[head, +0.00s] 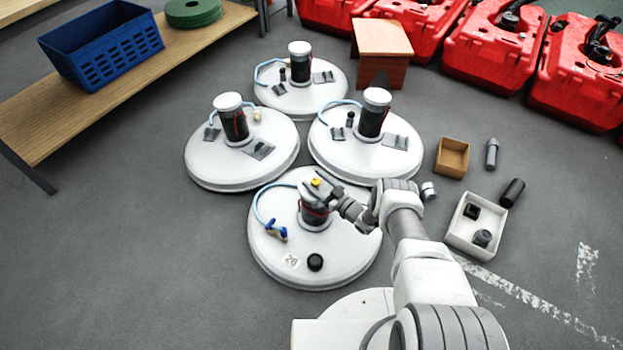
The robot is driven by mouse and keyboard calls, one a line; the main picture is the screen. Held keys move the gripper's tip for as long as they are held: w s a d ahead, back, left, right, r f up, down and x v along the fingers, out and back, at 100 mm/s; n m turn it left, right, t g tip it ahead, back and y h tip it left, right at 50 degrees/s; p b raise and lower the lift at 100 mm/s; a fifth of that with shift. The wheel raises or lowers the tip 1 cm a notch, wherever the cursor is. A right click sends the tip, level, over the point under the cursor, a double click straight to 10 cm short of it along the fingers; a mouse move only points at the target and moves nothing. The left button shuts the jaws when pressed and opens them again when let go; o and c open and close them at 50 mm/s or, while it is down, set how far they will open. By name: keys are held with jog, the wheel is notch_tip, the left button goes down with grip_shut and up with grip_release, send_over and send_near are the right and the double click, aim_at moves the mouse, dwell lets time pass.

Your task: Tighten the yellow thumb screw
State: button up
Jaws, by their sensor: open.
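The yellow thumb screw (316,182) shows as a small yellow spot at the top of the dark cylinder (314,212) on the nearest white round tank lid (283,262). My gripper (322,190) is at the top of that cylinder, right beside the screw, reaching in from the right. Its fingers are small and dark here, and the gap between them is hard to see. Whether they touch the screw cannot be told. The gripper and wrist hide part of the cylinder's top and right side.
The near lid also bears a blue valve with a hose (277,232) and a black cap (315,262). Three similar lids with white-capped cylinders stand behind. A white tray (455,246) and a small brown box (452,158) lie right. Open floor is at left.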

grip_shut()
dwell(0.4)
jog(key=shift+m+t+h, duration=0.3)
jog(key=shift+h, duration=0.1)
jog(key=m+t+h+p, duration=0.1)
jog(key=m+t+h, duration=0.1)
jog(key=h, duration=0.1)
jog(key=shift+m, duration=0.3)
jog(key=m+t+h, duration=0.1)
jog(key=h, duration=0.1)
jog(key=m+t+h, duration=0.1)
jog(key=m+h, duration=0.1)
jog(key=h, duration=0.1)
jog(key=shift+f+m+h, duration=0.1)
jog(key=shift+m+h, duration=0.2)
jog(key=m+h, duration=0.2)
jog(key=h, duration=0.1)
jog(key=m+h+b, duration=0.1)
jog(key=h, duration=0.2)
jog(key=shift+a+m, duration=0.1)
jog(key=shift+m, duration=0.3)
jog(key=shift+w+m+h, duration=0.1)
jog(key=shift+m+h, duration=0.8)
jog(key=shift+h, duration=0.4)
jog(key=shift+r+m+h, duration=0.2)
jog(key=shift+m+h, duration=0.1)
